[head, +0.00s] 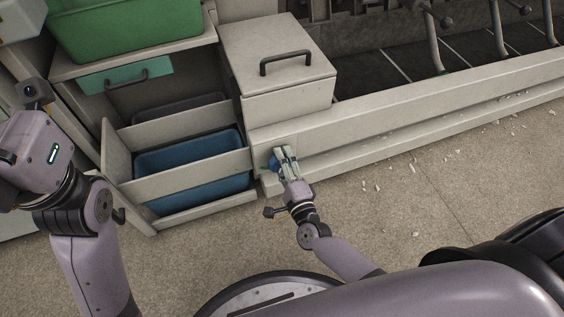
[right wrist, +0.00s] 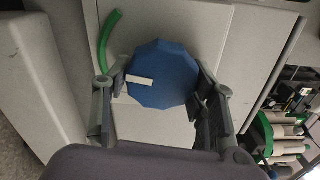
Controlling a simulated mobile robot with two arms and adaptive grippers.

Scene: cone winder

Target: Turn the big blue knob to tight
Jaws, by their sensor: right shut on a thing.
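The big blue knob (right wrist: 163,75) is on a pale machine panel. In the right wrist view it is a many-sided disc with a white mark that points to the left. A curved green band (right wrist: 107,38) is on the panel at its upper left. My right gripper (right wrist: 160,88) is shut on the knob, one finger at each side. In the head view the right gripper (head: 283,158) hides most of the knob (head: 273,163), with a bit of blue at its left. My left arm is at the left edge of the head view; its fingers cannot be made out.
An open drawer with a blue bin (head: 195,165) stands left of the knob. A box with a black handle (head: 285,62) is above it, and a green crate (head: 125,25) is at upper left. Pale scraps lie on the open floor to the right.

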